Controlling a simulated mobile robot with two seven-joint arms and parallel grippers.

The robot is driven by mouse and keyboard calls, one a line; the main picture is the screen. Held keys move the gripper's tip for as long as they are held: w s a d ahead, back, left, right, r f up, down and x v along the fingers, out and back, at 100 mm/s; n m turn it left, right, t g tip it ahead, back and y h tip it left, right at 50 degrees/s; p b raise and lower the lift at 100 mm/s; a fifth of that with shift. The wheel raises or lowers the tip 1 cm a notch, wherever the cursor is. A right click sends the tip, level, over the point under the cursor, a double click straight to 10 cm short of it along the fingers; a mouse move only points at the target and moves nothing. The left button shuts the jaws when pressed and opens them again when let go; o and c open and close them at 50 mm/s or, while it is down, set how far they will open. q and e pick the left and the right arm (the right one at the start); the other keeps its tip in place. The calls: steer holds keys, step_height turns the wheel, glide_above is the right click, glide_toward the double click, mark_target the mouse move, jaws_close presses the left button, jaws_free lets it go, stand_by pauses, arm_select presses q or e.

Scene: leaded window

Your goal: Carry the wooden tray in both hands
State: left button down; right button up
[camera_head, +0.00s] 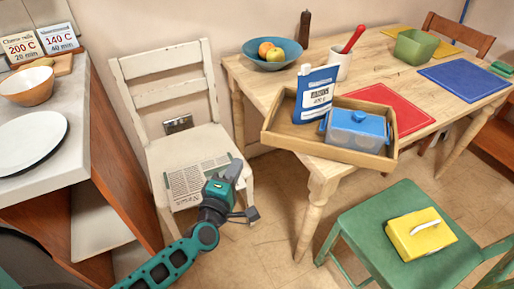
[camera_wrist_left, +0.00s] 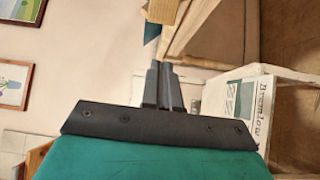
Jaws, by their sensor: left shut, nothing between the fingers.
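The wooden tray (camera_head: 292,143) sits on the near left corner of the wooden table in the head view, its front edge at or over the table's edge. In it stand a blue and white packet (camera_head: 313,95) and a clear box with a blue lid (camera_head: 355,138). My left gripper (camera_head: 240,182) is shut and empty, in front of the white chair, left of and lower than the tray. Its closed fingers (camera_wrist_left: 162,82) also show in the left wrist view. My right gripper is in neither view.
A white chair (camera_head: 165,90) with a newspaper (camera_head: 200,180) stands left of the table. A green chair (camera_head: 380,225) bearing a yellow item (camera_head: 420,234) stands front right. A fruit bowl (camera_head: 272,57), white pot (camera_head: 340,63) and red mat (camera_head: 400,105) are near the tray.

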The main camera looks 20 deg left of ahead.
mark_target(289, 137)
arm_select(q)
steer(key=w+d, duration=0.1)
steer(key=w, duration=0.8)
steer(key=shift+d, duration=0.35)
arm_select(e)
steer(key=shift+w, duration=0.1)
arm_select(q)
steer(key=shift+w, duration=0.1)
steer(key=w+d+b, duration=0.1)
steer(key=w+d, duration=0.1)
steer(key=w+d+b, duration=0.1)
steer(key=w+d, duration=0.1)
steer(key=w, duration=0.1)
steer(key=w+d+b, duration=0.1)
steer(key=w+d, duration=0.1)
steer(key=w, duration=0.1)
steer(key=shift+d+f, duration=0.1)
steer(key=shift+w+d, duration=0.2)
steer(key=shift+d, duration=0.05)
steer(key=shift+w+d, duration=0.1)
steer(key=shift+w, duration=0.05)
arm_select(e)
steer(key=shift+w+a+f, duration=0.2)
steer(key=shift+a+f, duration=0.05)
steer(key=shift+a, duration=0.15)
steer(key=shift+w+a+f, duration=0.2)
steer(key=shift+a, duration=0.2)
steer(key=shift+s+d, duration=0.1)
